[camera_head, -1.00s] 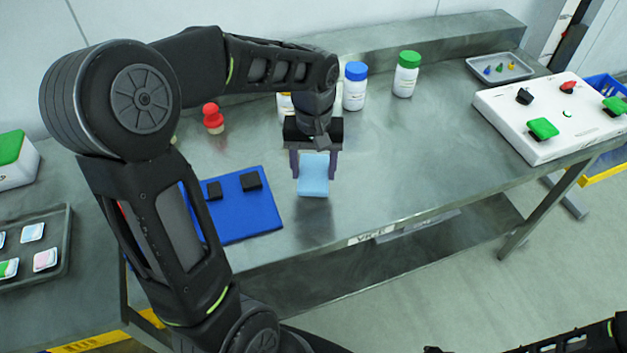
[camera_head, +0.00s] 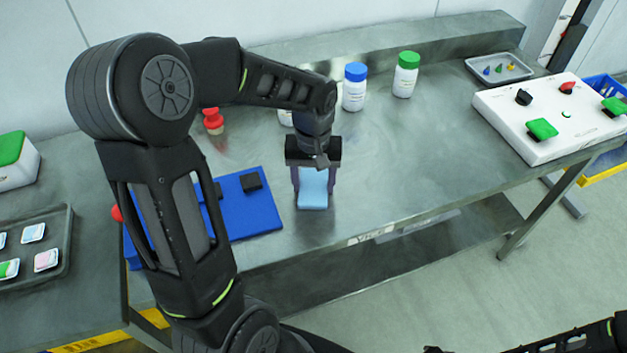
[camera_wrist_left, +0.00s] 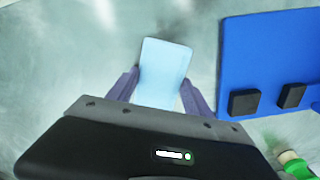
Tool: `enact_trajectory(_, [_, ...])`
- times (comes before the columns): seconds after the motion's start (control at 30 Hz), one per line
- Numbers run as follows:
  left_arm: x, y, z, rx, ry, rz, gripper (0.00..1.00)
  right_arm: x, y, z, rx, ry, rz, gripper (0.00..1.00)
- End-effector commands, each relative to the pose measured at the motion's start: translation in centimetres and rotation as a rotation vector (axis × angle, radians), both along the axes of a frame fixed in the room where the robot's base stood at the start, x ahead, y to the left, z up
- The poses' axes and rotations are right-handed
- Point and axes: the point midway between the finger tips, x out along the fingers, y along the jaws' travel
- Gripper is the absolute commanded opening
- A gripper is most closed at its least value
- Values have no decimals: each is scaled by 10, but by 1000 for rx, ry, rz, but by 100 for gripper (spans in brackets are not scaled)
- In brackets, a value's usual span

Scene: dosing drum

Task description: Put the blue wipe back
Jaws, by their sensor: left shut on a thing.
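The light-blue wipe (camera_head: 313,188) is between the fingers of my left gripper (camera_head: 313,186), which is shut on it. The wipe is over the steel table, just right of the blue mat; whether it touches the table I cannot tell. In the left wrist view the wipe (camera_wrist_left: 163,72) extends forward from between the purple-grey fingers (camera_wrist_left: 158,92). My right gripper cannot be made out; only a dark part of an arm shows at the bottom right edge of the head view.
The blue mat (camera_head: 258,213) carries black blocks (camera_head: 251,181). Bottles with blue (camera_head: 355,88) and green (camera_head: 406,75) caps stand behind. A white box with switches (camera_head: 545,128) and a small tray (camera_head: 499,69) are at right. A dark tray (camera_head: 62,255) is at left. The table's right middle is clear.

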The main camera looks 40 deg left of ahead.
Motion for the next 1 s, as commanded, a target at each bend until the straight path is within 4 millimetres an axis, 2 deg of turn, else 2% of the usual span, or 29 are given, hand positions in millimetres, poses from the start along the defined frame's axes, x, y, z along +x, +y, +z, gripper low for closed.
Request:
enact_trajectory(0.1, [0, 0, -5, 0, 0, 0, 21, 0, 0, -4, 1, 0, 0, 36])
enact_trajectory(0.13, [0, 0, -3, 0, 0, 0, 61, 0, 0, -3, 1, 0, 0, 36])
enact_trajectory(0.37, [0, 0, -3, 0, 0, 0, 80, 0, 0, -2, 1, -1, 0, 36])
enact_trajectory(0.77, [1, 0, 4, 0, -2, 0, 81, 0, 0, 0, 0, 0, 0, 36])
enact_trajectory(0.87, [1, 0, 15, 0, -4, -1, 81, 0, 0, -1, 0, 0, 0, 36])
enact_trajectory(1.0, [2, 0, 40, 2, -7, -1, 81, 0, 0, -2, 1, 0, 0, 36])
